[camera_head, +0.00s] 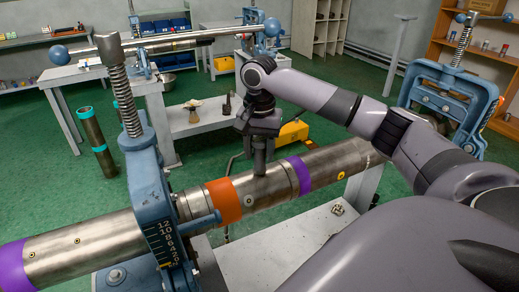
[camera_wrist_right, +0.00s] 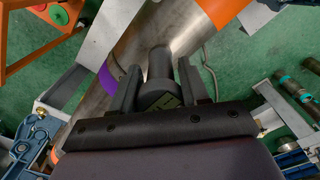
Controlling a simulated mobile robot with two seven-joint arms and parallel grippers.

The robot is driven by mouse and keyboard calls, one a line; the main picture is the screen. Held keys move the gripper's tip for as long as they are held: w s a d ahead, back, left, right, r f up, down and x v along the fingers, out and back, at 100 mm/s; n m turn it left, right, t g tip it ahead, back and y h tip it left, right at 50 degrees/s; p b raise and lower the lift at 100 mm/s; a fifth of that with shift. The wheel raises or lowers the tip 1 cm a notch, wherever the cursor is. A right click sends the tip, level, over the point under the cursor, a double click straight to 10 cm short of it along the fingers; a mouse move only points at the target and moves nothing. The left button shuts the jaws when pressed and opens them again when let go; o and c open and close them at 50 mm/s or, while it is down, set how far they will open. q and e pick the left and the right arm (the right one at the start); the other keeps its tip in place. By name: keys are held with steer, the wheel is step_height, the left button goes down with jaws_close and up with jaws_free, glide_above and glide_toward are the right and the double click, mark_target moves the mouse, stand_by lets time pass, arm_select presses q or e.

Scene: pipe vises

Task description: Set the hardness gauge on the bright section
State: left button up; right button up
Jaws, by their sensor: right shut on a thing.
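A long metal pipe (camera_head: 335,164) lies across the front, clamped in blue vises. Its bright bare section (camera_head: 272,189) is between an orange band (camera_head: 224,200) and a purple band (camera_head: 298,173). The section also shows in the right wrist view (camera_wrist_right: 184,32). My right gripper (camera_head: 260,136) is above this section, shut on the hardness gauge (camera_head: 259,160), a dark grey cylinder held about upright. The right wrist view shows the gauge (camera_wrist_right: 160,82) between the two fingers. Its lower end is at the pipe's top; I cannot tell whether it touches. My left gripper is not in view.
A blue vise (camera_head: 150,205) with a tall screw stands at left, and another vise (camera_head: 452,100) at right. A grey bench (camera_head: 262,254) is below the pipe. Behind are a second bench with a pipe, a yellow box (camera_head: 293,133) and two upright pipes (camera_head: 94,138).

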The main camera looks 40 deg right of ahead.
steer(key=shift+f, duration=0.45)
stand_by(0.9)
